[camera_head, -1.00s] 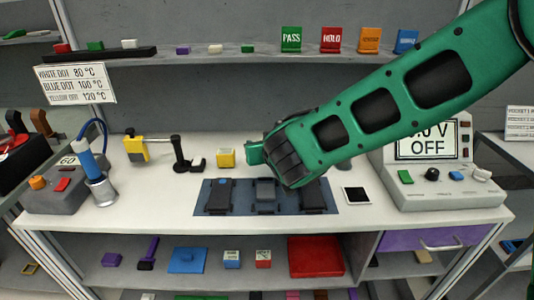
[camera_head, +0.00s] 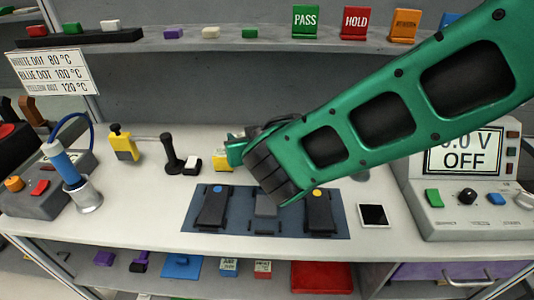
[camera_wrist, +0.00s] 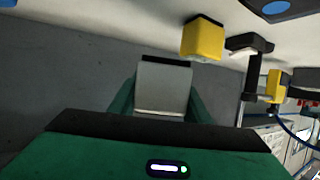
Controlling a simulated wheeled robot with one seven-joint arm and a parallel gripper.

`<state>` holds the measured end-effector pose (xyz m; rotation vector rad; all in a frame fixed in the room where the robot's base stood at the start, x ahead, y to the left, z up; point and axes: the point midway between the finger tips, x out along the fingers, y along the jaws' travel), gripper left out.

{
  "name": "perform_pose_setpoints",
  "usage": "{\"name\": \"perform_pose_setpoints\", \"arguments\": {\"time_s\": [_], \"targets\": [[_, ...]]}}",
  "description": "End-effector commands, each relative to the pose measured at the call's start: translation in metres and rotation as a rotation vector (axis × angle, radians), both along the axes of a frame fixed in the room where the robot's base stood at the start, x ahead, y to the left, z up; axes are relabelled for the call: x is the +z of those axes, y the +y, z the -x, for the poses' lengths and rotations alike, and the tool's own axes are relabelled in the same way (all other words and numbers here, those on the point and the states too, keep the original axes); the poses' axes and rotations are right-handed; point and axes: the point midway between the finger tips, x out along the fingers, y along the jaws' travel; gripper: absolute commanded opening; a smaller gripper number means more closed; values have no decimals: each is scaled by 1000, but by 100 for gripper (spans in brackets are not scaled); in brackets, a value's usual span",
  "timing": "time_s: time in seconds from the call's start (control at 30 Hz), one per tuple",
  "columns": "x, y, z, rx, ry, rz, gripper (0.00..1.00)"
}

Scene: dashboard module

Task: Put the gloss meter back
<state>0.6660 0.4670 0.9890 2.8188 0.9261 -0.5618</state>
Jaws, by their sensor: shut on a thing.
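My gripper (camera_head: 240,148) hangs above the bench, just right of a yellow block in the head view. In the wrist view my gripper (camera_wrist: 163,95) has its green fingers shut on a grey box-shaped thing (camera_wrist: 163,88) with a dark far edge. Its face shows no readable marking, so I cannot tell for sure that it is the gloss meter. In the head view the hand hides it. A dark blue mat (camera_head: 190,230) lies below, with a blue-dotted black device (camera_head: 212,208), a grey middle piece (camera_head: 265,207) and an orange-dotted black device (camera_head: 319,212).
The yellow block (camera_head: 222,164) stands behind the mat, near a black stand (camera_head: 172,155) and a yellow-black tool (camera_head: 124,145). A blue-handled tool in a metal cup (camera_head: 85,199) is at left. A dark square plate (camera_head: 373,215) and a meter (camera_head: 465,175) are at right.

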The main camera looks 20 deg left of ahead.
Motion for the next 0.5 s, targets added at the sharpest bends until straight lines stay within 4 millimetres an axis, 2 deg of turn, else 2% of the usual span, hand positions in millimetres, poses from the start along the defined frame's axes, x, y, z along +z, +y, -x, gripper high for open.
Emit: {"name": "perform_pose_setpoints", "arguments": {"time_s": [0.2,0.5], "targets": [[-25,-32,-32,-7,0,1,14],[-39,-45,-45,-5,0,0,14]]}}
